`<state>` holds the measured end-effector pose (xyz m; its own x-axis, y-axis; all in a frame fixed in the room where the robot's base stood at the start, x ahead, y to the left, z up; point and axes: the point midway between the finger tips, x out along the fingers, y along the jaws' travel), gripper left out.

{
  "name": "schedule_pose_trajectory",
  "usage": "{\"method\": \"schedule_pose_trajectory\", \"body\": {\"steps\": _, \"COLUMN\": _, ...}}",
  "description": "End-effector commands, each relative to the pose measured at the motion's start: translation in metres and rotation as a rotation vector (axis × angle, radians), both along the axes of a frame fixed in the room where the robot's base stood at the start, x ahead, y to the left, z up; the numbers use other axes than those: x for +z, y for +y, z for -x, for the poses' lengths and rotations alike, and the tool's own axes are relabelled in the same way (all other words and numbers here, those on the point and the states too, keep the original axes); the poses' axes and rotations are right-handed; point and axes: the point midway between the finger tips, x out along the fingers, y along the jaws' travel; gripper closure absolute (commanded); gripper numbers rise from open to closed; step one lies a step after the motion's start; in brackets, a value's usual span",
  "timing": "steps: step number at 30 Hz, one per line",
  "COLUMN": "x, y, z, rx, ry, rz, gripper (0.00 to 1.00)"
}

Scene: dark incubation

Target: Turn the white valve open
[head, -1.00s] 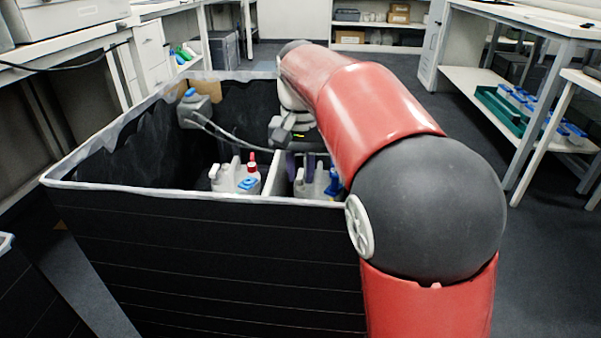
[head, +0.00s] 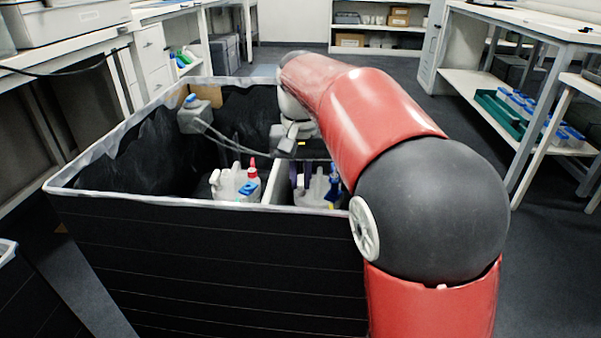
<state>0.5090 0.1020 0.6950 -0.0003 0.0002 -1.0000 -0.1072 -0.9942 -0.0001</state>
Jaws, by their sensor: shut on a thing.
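My gripper (head: 300,150) reaches down into the right part of the large black bin (head: 210,260), above the smaller compartment. It is shut on what appears to be the white valve, among white containers (head: 316,187); its fingers are small and dark here. The valve itself is not clearly distinguishable from the white shapes beneath the gripper. A blue-topped item (head: 335,183) stands just right of the gripper. A white container with a blue cap (head: 229,184) and a red-topped bottle (head: 252,170) stand to the left, beyond a white-edged divider (head: 274,190).
A grey container (head: 194,115) with a blue cap sits in the bin's far left corner, with grey hoses (head: 222,137) running from it toward the gripper. The bin has a pale rim. Benches stand left and right, with a green tray (head: 500,115) on the right shelf.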

Motion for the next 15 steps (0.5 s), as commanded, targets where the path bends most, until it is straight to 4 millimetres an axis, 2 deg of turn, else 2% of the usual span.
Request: {"method": "schedule_pose_trajectory", "body": {"steps": 15, "x": 0.0037, "y": -0.0007, "z": -0.0001, "rx": 0.457, "ry": 0.000, "rz": -0.001, "gripper": 1.00}}
